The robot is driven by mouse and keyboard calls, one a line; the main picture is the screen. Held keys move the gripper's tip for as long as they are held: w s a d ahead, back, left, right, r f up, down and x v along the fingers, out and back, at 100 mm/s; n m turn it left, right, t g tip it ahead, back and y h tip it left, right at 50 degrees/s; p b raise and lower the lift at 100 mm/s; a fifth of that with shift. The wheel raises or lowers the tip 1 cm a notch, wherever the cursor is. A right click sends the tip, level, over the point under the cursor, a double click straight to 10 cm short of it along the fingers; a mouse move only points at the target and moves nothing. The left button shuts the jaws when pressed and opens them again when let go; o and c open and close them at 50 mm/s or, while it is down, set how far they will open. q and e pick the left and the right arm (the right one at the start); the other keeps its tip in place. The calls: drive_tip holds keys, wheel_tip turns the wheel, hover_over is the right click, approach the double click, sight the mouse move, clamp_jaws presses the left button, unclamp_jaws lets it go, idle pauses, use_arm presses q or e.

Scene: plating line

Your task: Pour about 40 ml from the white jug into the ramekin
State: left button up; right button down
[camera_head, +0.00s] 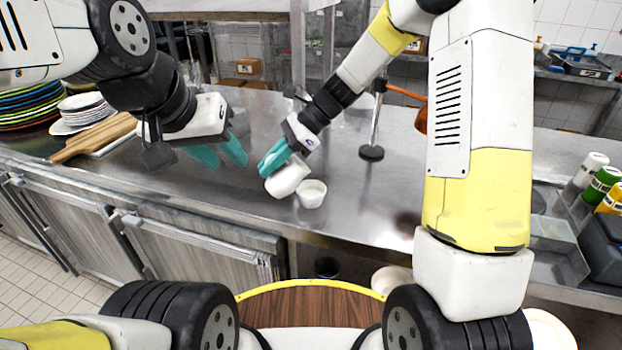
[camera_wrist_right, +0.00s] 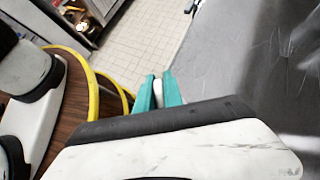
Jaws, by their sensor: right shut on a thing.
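The white jug (camera_head: 287,180) is tilted over the counter, its upper end leaning right toward the ramekin. The small white ramekin (camera_head: 312,194) stands upright on the counter, just right of the jug. Whether the two touch is unclear. No stream of liquid shows, and the ramekin's fill level cannot be told. My right gripper (camera_head: 275,158) is shut on the jug. In the right wrist view, a white bit of the jug (camera_wrist_right: 157,88) shows between its teal fingers. My left gripper (camera_head: 217,152) hangs empty to the left of the jug, its teal fingers apart.
A stand with a round black base (camera_head: 371,153) is behind the ramekin. Wooden boards (camera_head: 92,138) and stacked plates (camera_head: 88,108) lie at the left. Several bottles (camera_head: 590,170) stand at the far right. The steel counter (camera_head: 225,200) is clear in front of the left gripper.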

drive_tip(key=shift+s+a+f+t+h, duration=0.1)
drive_tip(key=shift+s+a+t+h, duration=0.15)
drive_tip(key=shift+a+h, duration=0.55)
drive_tip(key=shift+f+h, duration=0.4)
drive_tip(key=shift+f, duration=0.1)
drive_tip(key=shift+s+a+f+t+h+b, duration=0.3)
drive_tip(key=shift+a+f+h, duration=0.45)
drive_tip(key=shift+f, duration=0.2)
drive_tip(key=shift+s+a+f+t+h+b, duration=0.15)
drive_tip(key=shift+a+f+t+h+b, duration=0.15)
drive_tip(key=shift+a+f+h, duration=0.55)
drive_tip(key=shift+s+a+f+t+h, duration=0.15)
drive_tip(key=shift+a+f+t+h, duration=0.15)
drive_tip(key=shift+f+h, duration=0.35)
drive_tip(key=shift+s+a+f+t+h+b, duration=0.2)
drive_tip(key=shift+a+f+h+b, duration=0.4)
drive_tip(key=shift+h, duration=0.45)
